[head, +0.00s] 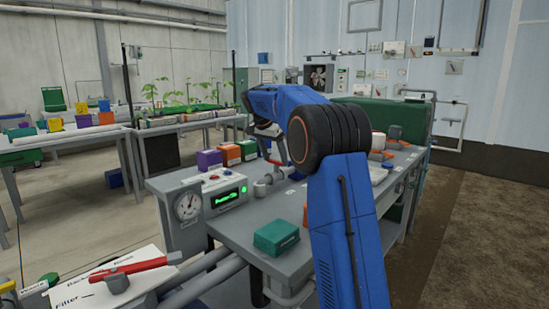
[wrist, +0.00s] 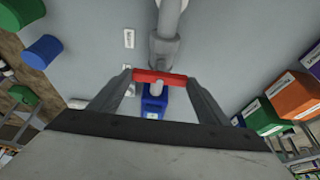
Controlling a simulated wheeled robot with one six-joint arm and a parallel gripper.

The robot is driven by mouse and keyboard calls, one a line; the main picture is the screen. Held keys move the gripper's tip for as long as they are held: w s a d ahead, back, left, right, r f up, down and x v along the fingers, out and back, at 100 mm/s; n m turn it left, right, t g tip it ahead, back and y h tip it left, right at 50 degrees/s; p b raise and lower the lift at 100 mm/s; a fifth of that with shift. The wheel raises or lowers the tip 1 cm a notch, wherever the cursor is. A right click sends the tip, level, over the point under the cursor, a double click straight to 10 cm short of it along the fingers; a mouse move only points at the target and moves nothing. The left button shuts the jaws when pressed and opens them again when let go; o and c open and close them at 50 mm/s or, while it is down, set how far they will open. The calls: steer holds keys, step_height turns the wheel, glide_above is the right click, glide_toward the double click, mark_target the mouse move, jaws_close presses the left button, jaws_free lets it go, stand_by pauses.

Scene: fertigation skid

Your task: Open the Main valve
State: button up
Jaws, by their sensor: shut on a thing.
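A red valve handle (wrist: 160,76) is between the two fingers of my gripper (wrist: 160,82) in the wrist view, and the gripper is shut on it. The handle lies crosswise to the grey pipe (wrist: 164,50) that runs up from it. A small white label (wrist: 129,38) is left of the pipe; its text is too small to read. In the head view, part of a red handle (head: 272,160) shows by the grey pipe fitting (head: 268,184) on the bench, below my arm. The fingers are mostly hidden there.
A gauge (head: 187,206) and a green-lit display box (head: 226,194) stand at the bench's near left. Purple (head: 209,160) and orange (head: 230,154) boxes stand behind. A green box (head: 276,238) lies in front. Another red lever (head: 128,269) sits on a labelled white panel at lower left.

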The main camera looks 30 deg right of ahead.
steer(key=n, duration=0.1)
steer(key=n+t, duration=0.1)
steer(key=n, duration=0.1)
steer(key=n+y, duration=0.1)
steer(key=shift+s+d+n+t, duration=0.15)
steer(key=shift+s+n+t, duration=0.1)
steer(key=shift+n+t, duration=0.05)
steer(key=n, duration=0.2)
steer(key=n+y, duration=0.1)
steer(key=n, duration=0.1)
steer(key=shift+s+d+n+t+y, duration=0.1)
steer(key=shift+d+n+t+y, duration=0.1)
steer(key=shift+n+t+y, duration=0.15)
steer(key=n, duration=0.1)
steer(key=n+y, duration=0.1)
steer(key=n, duration=0.2)
steer(key=shift+d+t+y, duration=0.25)
steer(key=shift+t+y, duration=0.1)
steer(key=shift+d+n+y, duration=0.1)
steer(key=shift+n+y, duration=0.3)
steer(key=shift+n, duration=0.8)
steer(key=shift+d+n+y, duration=0.1)
steer(key=shift+n+y, duration=0.3)
steer(key=shift+n, duration=0.75)
steer(key=o, duration=1.1)
steer(key=shift+c, duration=0.2)
